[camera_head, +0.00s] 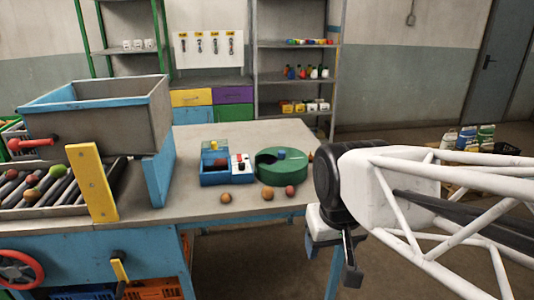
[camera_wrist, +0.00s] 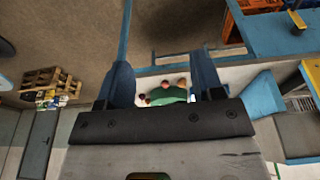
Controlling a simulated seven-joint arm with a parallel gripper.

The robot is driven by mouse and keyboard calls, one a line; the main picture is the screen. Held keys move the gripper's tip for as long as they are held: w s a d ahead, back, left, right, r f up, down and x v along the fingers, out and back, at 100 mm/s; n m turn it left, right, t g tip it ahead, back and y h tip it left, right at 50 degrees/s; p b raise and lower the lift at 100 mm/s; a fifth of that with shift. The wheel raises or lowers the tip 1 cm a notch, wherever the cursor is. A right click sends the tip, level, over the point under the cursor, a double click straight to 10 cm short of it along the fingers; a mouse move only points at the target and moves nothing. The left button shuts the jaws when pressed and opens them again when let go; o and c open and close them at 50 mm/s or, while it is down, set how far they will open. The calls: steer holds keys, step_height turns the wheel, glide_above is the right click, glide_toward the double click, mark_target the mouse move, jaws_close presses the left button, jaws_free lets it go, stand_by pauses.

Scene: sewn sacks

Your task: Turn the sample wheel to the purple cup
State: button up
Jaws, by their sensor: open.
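The sample wheel is a green round drum (camera_head: 283,174) with a blue knob (camera_head: 281,154) on top and a dark opening at its left. It stands on the grey table, right of a blue box. No purple cup can be made out in it. My gripper (camera_head: 332,262) is open and empty, off the table's front right edge, right of and nearer than the wheel. In the wrist view the gripper (camera_wrist: 162,70) has its fingers apart. The green wheel (camera_wrist: 168,96) shows between them, partly hidden by the gripper body.
Small round balls (camera_head: 226,198) lie loose on the table (camera_head: 200,131) by the wheel. The blue box (camera_head: 214,177) with a red-and-white switch part stands left of the wheel. A hopper (camera_head: 110,115) and roller rack fill the left. The table behind the wheel is clear.

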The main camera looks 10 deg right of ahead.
steer(key=w+r, duration=0.3)
steer(key=w, duration=0.5)
steer(key=w+r, duration=0.2)
steer(key=w, duration=0.6)
steer(key=n+g, duration=0.2)
steer(key=g, duration=0.1)
glide_above(282, 152)
steer(key=f, duration=1.2)
steer(key=shift+s+a, duration=0.1)
steer(key=shift+s, duration=0.2)
steer(key=shift+w+f, duration=0.35)
steer(key=shift+w, duration=0.15)
steer(key=shift+f, duration=0.2)
steer(key=shift+f, duration=3.7)
steer(key=shift+c, duration=0.2)
